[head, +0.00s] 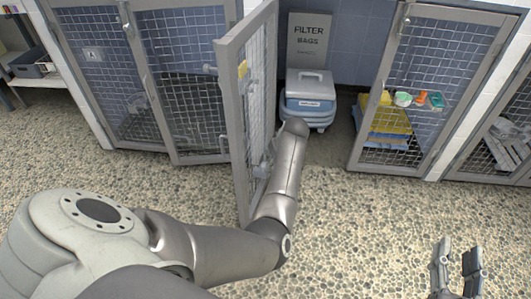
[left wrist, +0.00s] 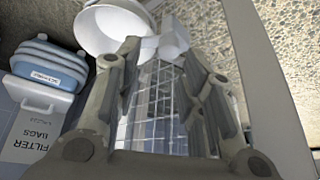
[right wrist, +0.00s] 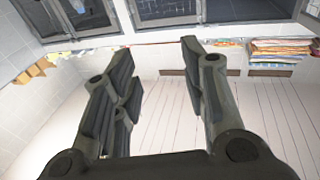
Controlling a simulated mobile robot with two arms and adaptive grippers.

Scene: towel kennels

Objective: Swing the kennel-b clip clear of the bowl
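The open mesh door (head: 232,130) stands swung out at the middle of the head view. My left arm reaches to it, and my forearm mostly hides the left gripper there. In the left wrist view, my left gripper (left wrist: 165,65) is open, its fingers apart over the door mesh (left wrist: 158,105). A white bowl (left wrist: 108,28) is at the top, beside the left fingertip. A pale clip-like part (left wrist: 172,38) is just beyond and between the fingertips, close to the bowl; contact cannot be told. My right gripper (head: 457,262) is open and empty, low at the right.
A blue-and-white vacuum-like unit (head: 308,100) stands behind the door, below a filter bags sign (head: 310,38). A closed kennel door (head: 420,70) at right has yellow towels (head: 388,125) behind it. The pebbled floor in front is clear.

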